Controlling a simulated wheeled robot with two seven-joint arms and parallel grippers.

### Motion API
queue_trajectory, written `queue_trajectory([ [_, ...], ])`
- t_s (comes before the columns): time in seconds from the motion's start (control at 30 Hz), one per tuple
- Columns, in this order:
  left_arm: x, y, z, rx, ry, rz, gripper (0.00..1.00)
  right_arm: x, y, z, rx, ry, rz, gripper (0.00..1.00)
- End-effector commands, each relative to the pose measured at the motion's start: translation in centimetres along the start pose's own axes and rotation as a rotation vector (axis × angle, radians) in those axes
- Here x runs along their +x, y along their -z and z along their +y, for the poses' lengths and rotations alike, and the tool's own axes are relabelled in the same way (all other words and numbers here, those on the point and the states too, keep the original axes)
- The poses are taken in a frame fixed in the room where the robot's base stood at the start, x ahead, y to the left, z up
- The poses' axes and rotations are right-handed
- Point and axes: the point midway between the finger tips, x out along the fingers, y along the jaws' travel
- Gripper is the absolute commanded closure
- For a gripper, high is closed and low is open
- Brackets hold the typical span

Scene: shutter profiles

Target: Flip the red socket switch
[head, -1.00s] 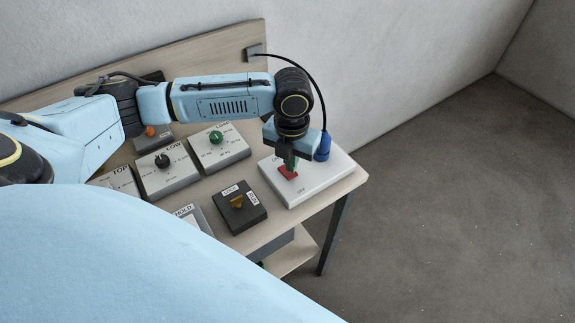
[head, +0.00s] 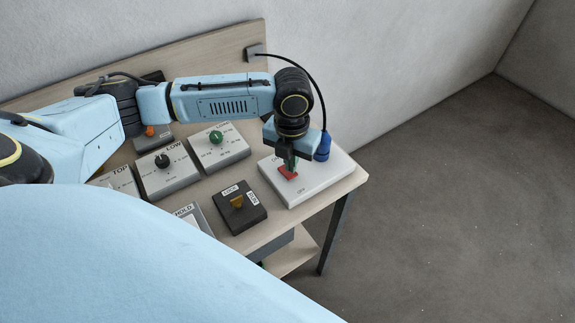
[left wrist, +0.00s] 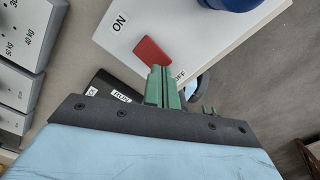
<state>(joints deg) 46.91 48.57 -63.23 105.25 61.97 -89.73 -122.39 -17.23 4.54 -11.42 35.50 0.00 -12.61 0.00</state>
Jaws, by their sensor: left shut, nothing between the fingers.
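The red socket switch (head: 289,173) is a small red rocker on a white socket box (head: 318,187), with an OFF label in front of it and a partly hidden ON label behind. My left gripper (head: 290,162) points down at the switch, its green fingers shut and empty. In the left wrist view the red switch (left wrist: 150,52) lies just beyond the fingertips (left wrist: 159,70), between the ON and OFF labels; the fingertips overlap its lower edge, and I cannot tell whether they touch it. My right gripper is not in view.
A blue plug (head: 323,147) with a black cable stands at the box's back right. A black box with a yellow knob (head: 237,201) and grey boxes with a black knob (head: 162,160) and a green knob (head: 216,137) sit left on the table. The floor at right is clear.

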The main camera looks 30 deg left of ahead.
Motion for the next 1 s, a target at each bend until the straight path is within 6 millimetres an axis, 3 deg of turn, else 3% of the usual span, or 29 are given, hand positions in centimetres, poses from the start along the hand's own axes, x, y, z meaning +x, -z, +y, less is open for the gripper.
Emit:
queue_trajectory([
  [1.0,1.3,0.0,0.0,0.0,0.0,0.001,1.0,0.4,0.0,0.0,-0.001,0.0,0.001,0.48],
])
